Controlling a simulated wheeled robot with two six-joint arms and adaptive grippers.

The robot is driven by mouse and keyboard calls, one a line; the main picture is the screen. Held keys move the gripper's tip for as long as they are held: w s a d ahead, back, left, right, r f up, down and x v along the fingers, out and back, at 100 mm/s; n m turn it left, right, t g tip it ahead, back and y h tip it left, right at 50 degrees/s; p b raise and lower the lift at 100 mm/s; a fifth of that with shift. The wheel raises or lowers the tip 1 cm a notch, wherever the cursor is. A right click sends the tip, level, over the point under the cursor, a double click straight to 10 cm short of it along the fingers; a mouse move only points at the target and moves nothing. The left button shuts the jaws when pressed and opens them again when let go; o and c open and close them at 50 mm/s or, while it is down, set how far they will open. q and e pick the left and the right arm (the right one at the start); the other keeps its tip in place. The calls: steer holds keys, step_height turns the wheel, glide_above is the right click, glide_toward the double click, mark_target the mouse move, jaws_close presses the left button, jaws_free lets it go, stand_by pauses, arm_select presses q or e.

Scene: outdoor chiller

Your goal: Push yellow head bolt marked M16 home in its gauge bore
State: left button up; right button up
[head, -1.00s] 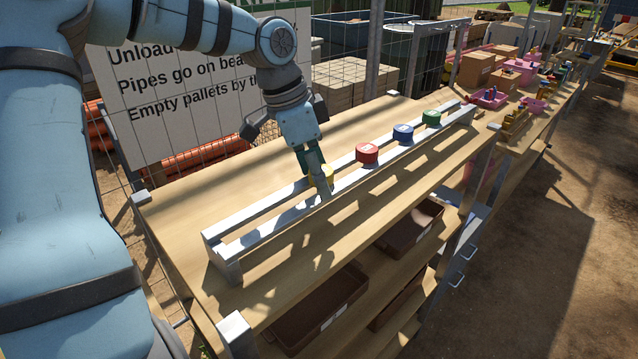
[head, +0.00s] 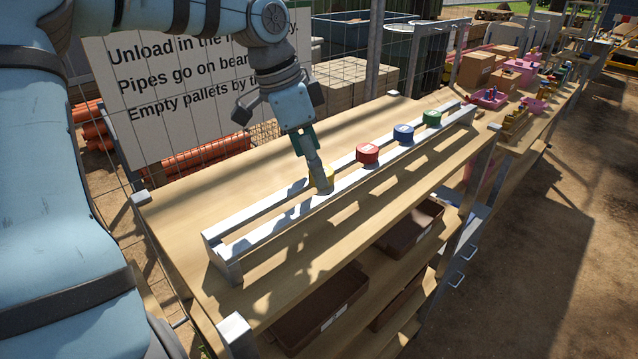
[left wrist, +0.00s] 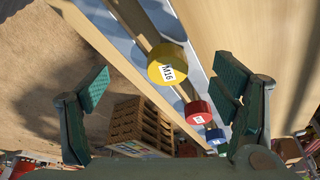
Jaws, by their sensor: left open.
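The yellow bolt head (head: 328,180) sits at the near part of the long pale metal gauge rail (head: 262,231), partly hidden behind my left gripper (head: 317,175) in the head view. In the left wrist view the yellow head (left wrist: 160,64) shows its white M16 label. My left gripper (left wrist: 165,88) is open, its two green-padded fingers wide apart and empty on either side of the bolt's line, with the head apart from both. How deep the bolt sits in its bore cannot be told. My right gripper is not in view.
Red (head: 367,154), blue (head: 403,134) and green (head: 432,118) heads stand farther along the rail. The wooden bench top (head: 200,206) is clear around it. Brown bins (head: 318,310) lie on the shelf below. A wire fence and a sign (head: 190,85) stand behind.

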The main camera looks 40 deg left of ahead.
arm_select(q)
steer(key=v, duration=0.6)
steer(key=shift+s+r, duration=0.1)
steer(key=shift+r, duration=0.05)
